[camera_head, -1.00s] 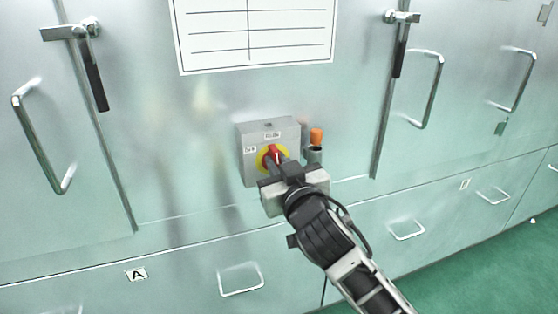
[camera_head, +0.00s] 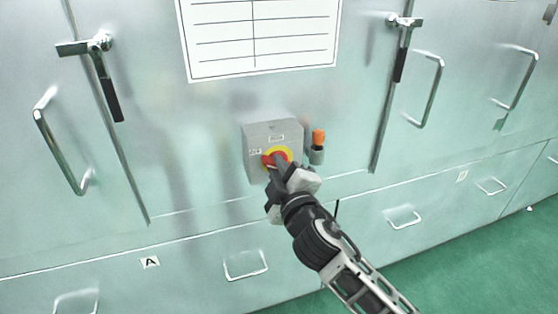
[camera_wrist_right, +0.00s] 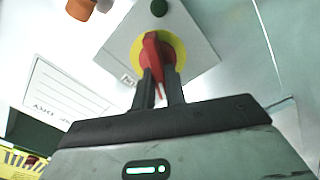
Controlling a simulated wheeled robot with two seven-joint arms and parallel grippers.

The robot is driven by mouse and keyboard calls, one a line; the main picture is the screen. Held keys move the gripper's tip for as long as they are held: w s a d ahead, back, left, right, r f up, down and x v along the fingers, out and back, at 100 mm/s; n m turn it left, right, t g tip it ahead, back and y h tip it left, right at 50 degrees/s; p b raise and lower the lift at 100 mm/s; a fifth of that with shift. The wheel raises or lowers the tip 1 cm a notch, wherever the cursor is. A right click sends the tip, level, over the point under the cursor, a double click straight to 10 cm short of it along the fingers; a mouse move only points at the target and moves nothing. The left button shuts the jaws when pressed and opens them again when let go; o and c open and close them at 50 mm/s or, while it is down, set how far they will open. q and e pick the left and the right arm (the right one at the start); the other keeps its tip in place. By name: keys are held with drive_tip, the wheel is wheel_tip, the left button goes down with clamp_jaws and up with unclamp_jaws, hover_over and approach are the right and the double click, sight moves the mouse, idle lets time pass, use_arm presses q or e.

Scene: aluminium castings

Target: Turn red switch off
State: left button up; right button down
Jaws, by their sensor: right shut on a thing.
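The red switch (camera_head: 275,158) is a rotary handle on a yellow disc, on the front of a grey box fixed to the cabinet wall. My right gripper (camera_head: 279,167) is at the switch, its fingers on either side of the red handle. In the right wrist view the two dark fingers (camera_wrist_right: 160,88) are shut on the red handle (camera_wrist_right: 152,52), and the yellow disc (camera_wrist_right: 175,52) shows behind it. In the head view the handle looks turned sideways, partly hidden by the gripper. My left gripper is not in view.
An orange-topped cylinder (camera_head: 318,146) stands out just right of the grey box (camera_head: 258,134). Metal cabinet doors with handles (camera_head: 60,148) and latches flank it. A white chart (camera_head: 262,40) hangs above. Green floor (camera_head: 470,260) is free at lower right.

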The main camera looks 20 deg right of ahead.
drive_tip(key=n+p, duration=0.1)
drive_tip(key=n, duration=0.1)
drive_tip(key=shift+a+f+n, duration=0.1)
drive_tip(key=shift+n, duration=0.3)
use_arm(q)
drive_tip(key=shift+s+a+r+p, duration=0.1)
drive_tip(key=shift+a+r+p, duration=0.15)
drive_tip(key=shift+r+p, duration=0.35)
use_arm(e)
drive_tip(key=n, duration=0.3)
drive_tip(key=shift+f, duration=0.2)
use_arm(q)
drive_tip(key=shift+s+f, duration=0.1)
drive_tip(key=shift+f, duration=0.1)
use_arm(e)
drive_tip(key=c, duration=1.6)
unclamp_jaws()
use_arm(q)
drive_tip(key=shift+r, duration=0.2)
use_arm(e)
drive_tip(key=shift+o, duration=0.8)
drive_tip(key=shift+s, duration=0.1)
